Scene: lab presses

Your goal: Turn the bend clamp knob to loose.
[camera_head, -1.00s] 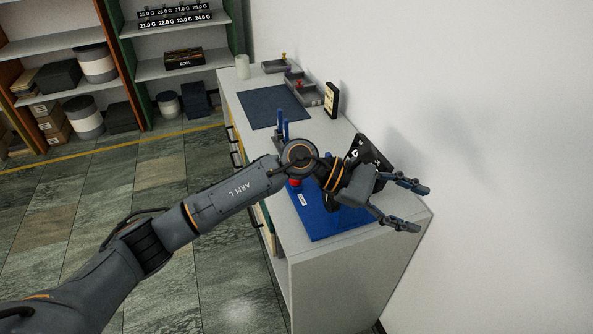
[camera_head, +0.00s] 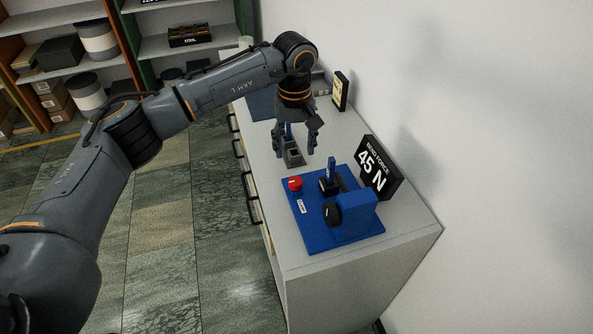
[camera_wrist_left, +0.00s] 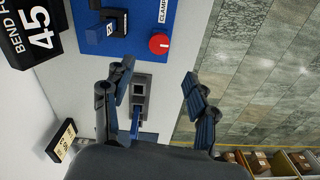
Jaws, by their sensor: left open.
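In the left wrist view the knob (camera_wrist_left: 159,43) is a red disc with a short white mark, beside a white label reading "CLAMP" (camera_wrist_left: 163,12). My left gripper (camera_head: 295,150) points down with its fingers apart and empty. It is above the counter behind the press, over a small grey holder, apart from the knob. In the left wrist view the knob lies beyond the open fingertips (camera_wrist_left: 158,76). My right gripper is not in view.
A black sign (camera_head: 374,168) reading "BEND FORCE 45 N" stands by the press. The grey holder (camera_head: 292,155) and a small display (camera_head: 340,91) stand behind. The wall borders the counter on the right.

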